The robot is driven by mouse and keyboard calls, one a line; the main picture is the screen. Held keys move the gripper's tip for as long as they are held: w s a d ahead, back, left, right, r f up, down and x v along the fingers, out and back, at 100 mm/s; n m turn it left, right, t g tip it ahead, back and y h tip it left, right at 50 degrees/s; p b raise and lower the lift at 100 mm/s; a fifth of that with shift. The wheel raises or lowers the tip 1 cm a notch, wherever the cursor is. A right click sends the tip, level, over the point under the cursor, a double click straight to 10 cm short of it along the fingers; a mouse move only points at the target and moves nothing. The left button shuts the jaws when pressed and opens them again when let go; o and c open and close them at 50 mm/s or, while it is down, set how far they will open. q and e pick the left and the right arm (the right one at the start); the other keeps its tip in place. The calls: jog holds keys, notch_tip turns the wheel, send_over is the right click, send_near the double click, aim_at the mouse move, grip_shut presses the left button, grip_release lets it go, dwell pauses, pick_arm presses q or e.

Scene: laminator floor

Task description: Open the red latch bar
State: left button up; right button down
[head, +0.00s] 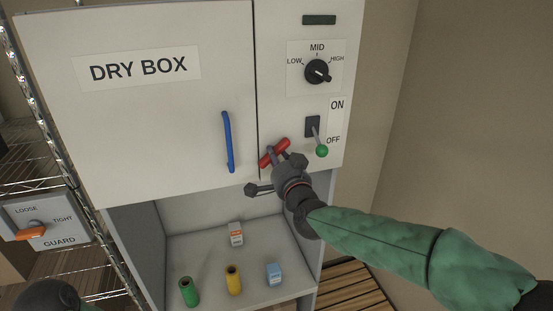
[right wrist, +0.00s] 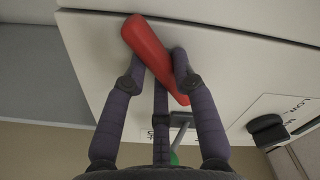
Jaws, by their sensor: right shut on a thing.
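The red latch bar (head: 268,158) sits low on the dry box front, just right of the door seam, tilted with its right end higher. In the right wrist view the bar (right wrist: 148,45) runs diagonally between my fingers. My right gripper (head: 277,157) is shut on the bar, with fingers on both sides of it. The gripper hides part of the bar and its mount. The dry box door (head: 150,120) lies flush, with a blue handle (head: 228,142).
A green-tipped toggle switch (head: 321,150) stands close right of my right gripper, below a black dial (head: 317,71). An open shelf (head: 207,255) below holds green and yellow spools and small boxes. A guard panel with an orange knob (head: 30,233) is at left.

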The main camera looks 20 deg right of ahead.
jog(key=n+p, duration=0.2)
jog(key=n, duration=0.7)
jog(key=shift+r+n, duration=0.1)
jog(key=shift+n, duration=0.3)
dwell(0.4)
jog(key=c, duration=1)
grip_release()
jog(key=shift+d, duration=0.1)
jog(key=shift+r, duration=0.1)
jog(key=s, duration=1.2)
jog(key=shift+d, duration=0.2)
